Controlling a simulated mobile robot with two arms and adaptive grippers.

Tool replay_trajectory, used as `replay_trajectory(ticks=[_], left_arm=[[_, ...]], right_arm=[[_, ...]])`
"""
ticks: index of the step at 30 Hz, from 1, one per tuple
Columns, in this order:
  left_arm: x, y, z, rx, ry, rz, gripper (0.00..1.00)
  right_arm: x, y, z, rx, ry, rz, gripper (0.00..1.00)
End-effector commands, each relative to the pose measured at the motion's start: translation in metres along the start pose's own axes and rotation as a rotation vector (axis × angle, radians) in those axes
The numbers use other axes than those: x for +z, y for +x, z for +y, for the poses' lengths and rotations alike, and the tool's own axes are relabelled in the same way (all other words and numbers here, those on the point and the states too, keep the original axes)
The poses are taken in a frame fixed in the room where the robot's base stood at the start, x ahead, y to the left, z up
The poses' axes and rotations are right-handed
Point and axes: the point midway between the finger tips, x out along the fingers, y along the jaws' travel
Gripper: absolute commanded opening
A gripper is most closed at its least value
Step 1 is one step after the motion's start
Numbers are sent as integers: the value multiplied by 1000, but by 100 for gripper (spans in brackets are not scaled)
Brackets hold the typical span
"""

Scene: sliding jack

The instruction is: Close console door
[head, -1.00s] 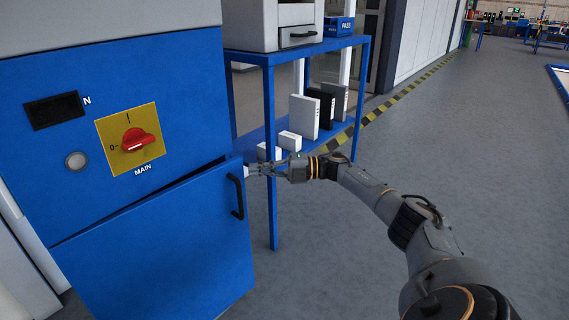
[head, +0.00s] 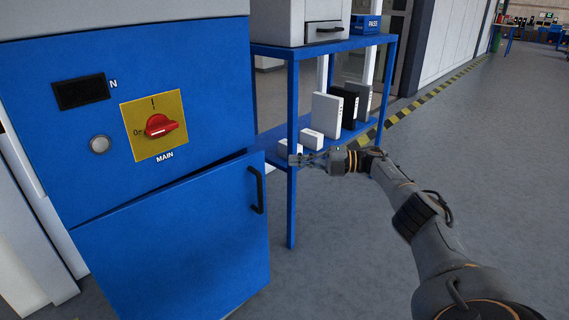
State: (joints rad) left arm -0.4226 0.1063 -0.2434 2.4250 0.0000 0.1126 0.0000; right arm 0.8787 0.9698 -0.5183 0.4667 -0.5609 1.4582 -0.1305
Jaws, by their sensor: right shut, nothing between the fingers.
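The blue console door (head: 175,250) is the lower front panel of the blue console (head: 205,105). It stands slightly ajar, with a dark gap along its top edge. A black handle (head: 257,190) is near its right edge. My right gripper (head: 296,160) is shut and empty, to the right of the door's upper right corner. It appears in front of the shelf leg and apart from the handle. My left gripper is not in view.
A blue shelf rack (head: 292,215) stands just right of the console, with white boxes (head: 326,117) and a black one on its lower shelf. A red rotary switch (head: 160,126) on a yellow plate is above the door. Open grey floor (head: 480,170) lies to the right.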

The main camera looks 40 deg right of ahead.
Motion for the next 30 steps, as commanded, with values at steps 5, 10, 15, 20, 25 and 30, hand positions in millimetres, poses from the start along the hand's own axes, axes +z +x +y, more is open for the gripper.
replay_trajectory(ticks=[5, 10, 15, 20, 25, 30], left_arm=[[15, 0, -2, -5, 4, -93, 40], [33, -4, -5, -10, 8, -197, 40], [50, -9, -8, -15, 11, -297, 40], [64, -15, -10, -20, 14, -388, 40], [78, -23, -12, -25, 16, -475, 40], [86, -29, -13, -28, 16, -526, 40]], right_arm=[[-12, 34, -43, -45, 26, -83, 0], [-29, 52, -68, -66, 35, -214, 0], [-51, 53, -75, -63, 34, -360, 0], [-76, 40, -65, -46, 26, -510, 0], [-104, 18, -42, -14, 12, -656, 0], [-120, 3, -23, 10, 0, -742, 0]])
